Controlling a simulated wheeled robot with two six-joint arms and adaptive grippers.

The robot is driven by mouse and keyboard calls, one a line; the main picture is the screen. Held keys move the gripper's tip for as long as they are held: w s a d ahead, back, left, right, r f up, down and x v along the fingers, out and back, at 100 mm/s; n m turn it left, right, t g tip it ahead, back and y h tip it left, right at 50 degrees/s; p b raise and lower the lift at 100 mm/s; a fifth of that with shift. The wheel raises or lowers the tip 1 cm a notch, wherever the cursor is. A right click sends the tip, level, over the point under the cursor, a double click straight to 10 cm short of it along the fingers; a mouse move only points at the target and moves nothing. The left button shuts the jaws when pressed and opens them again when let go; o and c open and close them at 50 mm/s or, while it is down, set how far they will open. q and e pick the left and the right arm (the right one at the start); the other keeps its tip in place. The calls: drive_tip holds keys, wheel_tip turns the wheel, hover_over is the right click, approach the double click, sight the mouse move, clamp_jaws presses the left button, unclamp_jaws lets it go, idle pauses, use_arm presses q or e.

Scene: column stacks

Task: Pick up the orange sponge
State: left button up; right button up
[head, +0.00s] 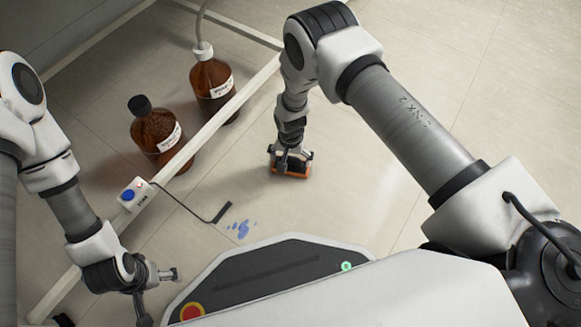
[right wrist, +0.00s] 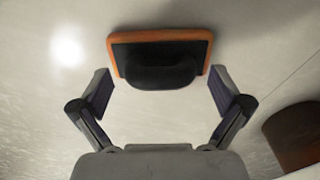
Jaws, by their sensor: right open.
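The orange sponge (head: 292,172) is a flat block with an orange edge, a black backing and a black handle. My left gripper (head: 160,292) is open and empty at lower left, away from the sponge.
Two brown bottles (head: 156,132) (head: 211,82) stand behind the white rail (head: 215,122). Blue spots (head: 241,229) mark the floor. Floor right of the sponge is clear.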

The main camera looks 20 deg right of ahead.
sight(291, 158)
drive_tip(key=shift+r, duration=0.15)
drive_tip(key=c, duration=1.2)
wheel_tip(291, 158, up, 10)
drive_tip(key=p, duration=0.6)
drive_tip(key=shift+r+p, duration=0.1)
drive_tip(key=shift+p, duration=0.25)
